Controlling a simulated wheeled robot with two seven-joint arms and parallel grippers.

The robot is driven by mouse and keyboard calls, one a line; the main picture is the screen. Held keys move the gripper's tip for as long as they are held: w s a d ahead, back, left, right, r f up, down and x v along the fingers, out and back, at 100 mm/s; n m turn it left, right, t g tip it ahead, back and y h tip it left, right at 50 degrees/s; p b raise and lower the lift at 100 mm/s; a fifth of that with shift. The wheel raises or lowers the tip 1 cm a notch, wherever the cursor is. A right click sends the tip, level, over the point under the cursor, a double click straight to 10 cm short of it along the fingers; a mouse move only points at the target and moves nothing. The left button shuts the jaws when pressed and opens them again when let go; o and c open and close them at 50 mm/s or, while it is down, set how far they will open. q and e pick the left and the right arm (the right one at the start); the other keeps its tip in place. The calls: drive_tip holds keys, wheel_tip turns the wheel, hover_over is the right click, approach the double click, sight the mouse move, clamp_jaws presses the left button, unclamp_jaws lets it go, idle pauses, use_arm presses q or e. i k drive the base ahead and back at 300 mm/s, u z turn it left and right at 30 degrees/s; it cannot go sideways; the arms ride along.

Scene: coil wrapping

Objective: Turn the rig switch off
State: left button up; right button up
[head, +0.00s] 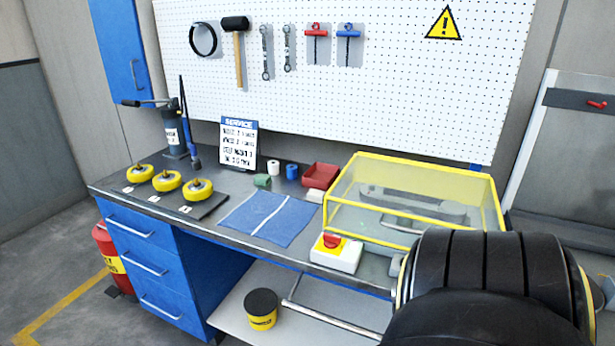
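The rig switch (332,241) is a red rotary knob on a yellow plate, on top of a white box (337,257). It sits at the front edge of the workbench, just left of the rig. The knob's exact setting is too small to read. The rig lies under a clear cover with a yellow frame (427,163), and the cover looks closed. A large dark arm link, apparently mine, fills the lower right and hides part of the bench there. I see neither gripper; nothing visible touches the switch.
A blue cloth (252,232), a mat with several yellow coils (168,181), a red bin (320,175) and a service sign (239,143) are on the bench. A metal rail (330,318) runs below its front edge. A black-lidded tub (262,308) stands on the lower shelf.

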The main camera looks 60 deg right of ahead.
sight(332, 241)
drive_tip(key=z, duration=1.1)
drive_tip(key=k, duration=0.2)
drive_tip(key=z, duration=0.75)
drive_tip(key=i, duration=0.5)
drive_tip(key=u, duration=0.05)
